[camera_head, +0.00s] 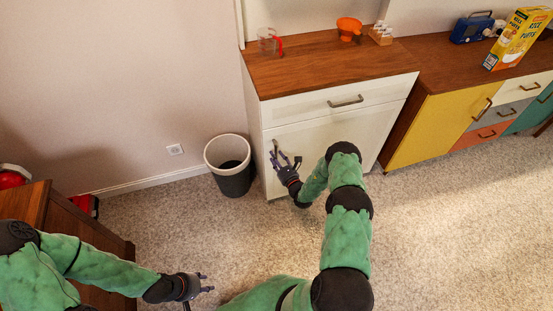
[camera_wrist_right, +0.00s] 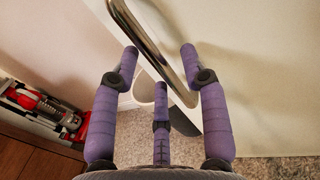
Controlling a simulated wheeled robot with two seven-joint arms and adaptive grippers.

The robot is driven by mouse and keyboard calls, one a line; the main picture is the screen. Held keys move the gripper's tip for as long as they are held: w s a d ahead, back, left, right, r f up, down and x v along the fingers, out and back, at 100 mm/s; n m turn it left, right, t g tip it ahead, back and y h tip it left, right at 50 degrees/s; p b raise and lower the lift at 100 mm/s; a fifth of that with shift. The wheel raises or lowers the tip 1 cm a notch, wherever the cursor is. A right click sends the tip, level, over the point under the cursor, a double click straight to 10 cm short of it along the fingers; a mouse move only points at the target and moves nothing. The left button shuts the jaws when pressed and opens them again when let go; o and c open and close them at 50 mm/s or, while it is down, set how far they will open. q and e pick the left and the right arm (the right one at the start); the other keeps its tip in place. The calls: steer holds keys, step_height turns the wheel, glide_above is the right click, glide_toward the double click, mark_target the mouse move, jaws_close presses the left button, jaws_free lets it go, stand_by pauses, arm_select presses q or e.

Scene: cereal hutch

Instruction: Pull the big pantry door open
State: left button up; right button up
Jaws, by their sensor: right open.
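The big white pantry door (camera_head: 325,133) is the front of the white cabinet below its drawer, and it looks closed. Its vertical metal handle (camera_head: 275,149) is near the door's left edge. My right gripper (camera_head: 285,158) is at this handle, with its fingers spread. In the right wrist view the curved handle (camera_wrist_right: 158,45) passes between the open fingers of the right gripper (camera_wrist_right: 160,60); they are not closed on it. The door surface (camera_wrist_right: 260,80) fills the right side of that view. My left gripper (camera_head: 207,283) is low over the carpet, empty, its fingers apart.
A white-rimmed dark bin (camera_head: 232,181) stands on the carpet just left of the cabinet. The drawer handle (camera_head: 346,101) is above the door. A yellow cabinet door (camera_head: 435,128) is to the right. Carpet (camera_head: 450,220) in front is clear at right. A wooden cabinet (camera_head: 90,230) stands at left.

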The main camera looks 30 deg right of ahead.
steer(key=shift+c, duration=0.3)
jaws_close()
steer(key=shift+s, duration=0.1)
